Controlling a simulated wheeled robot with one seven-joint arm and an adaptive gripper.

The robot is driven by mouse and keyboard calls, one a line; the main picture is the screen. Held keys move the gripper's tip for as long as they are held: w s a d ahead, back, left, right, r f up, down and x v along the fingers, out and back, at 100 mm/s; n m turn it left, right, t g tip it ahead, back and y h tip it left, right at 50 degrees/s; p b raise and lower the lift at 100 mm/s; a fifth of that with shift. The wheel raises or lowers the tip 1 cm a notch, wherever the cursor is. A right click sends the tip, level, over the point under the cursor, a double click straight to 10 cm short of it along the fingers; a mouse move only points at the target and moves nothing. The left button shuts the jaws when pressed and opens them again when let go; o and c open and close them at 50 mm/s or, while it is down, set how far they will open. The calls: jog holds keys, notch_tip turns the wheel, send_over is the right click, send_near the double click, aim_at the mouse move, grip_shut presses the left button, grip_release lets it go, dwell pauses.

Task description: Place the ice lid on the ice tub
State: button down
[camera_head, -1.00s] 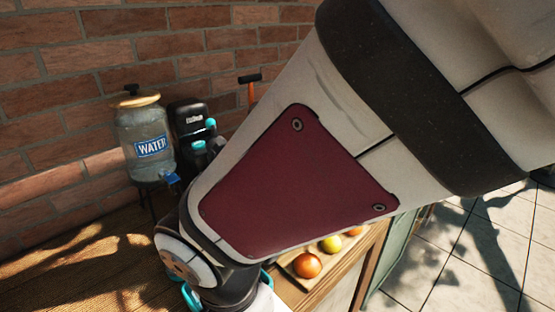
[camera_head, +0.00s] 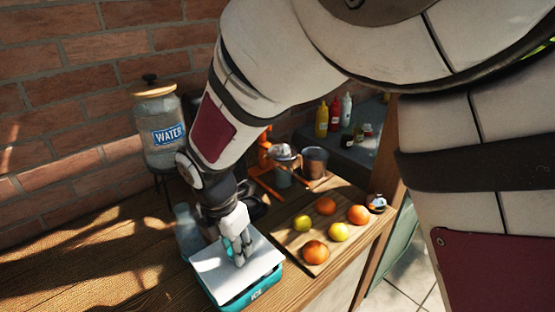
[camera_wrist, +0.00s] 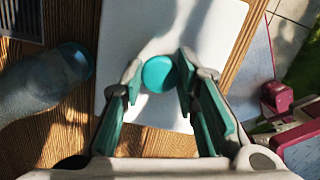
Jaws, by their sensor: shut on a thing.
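The ice lid (camera_head: 211,268) is a flat white slab with a round teal knob, which shows between my fingers in the wrist view (camera_wrist: 158,74). My gripper (camera_head: 240,258) points down and is shut on the knob. The ice tub (camera_head: 259,293) is teal with "ICE" on its front, on the wooden table. I cannot tell whether the lid touches the rim all round. The tub's inside is hidden.
A clear bottle (camera_head: 188,232) stands close to the left of the tub. A board (camera_head: 330,247) with oranges and lemons lies to the right. A water dispenser (camera_head: 160,130) and an orange press (camera_head: 266,155) stand behind. The table's left part is clear.

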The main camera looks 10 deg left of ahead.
jog(key=shift+f, duration=0.9)
jog(key=shift+f, duration=0.1)
jog(key=shift+f, duration=0.4)
jog(key=c, duration=1.2)
grip_release()
jog(key=shift+c, duration=0.2)
jog(key=shift+r, duration=0.1)
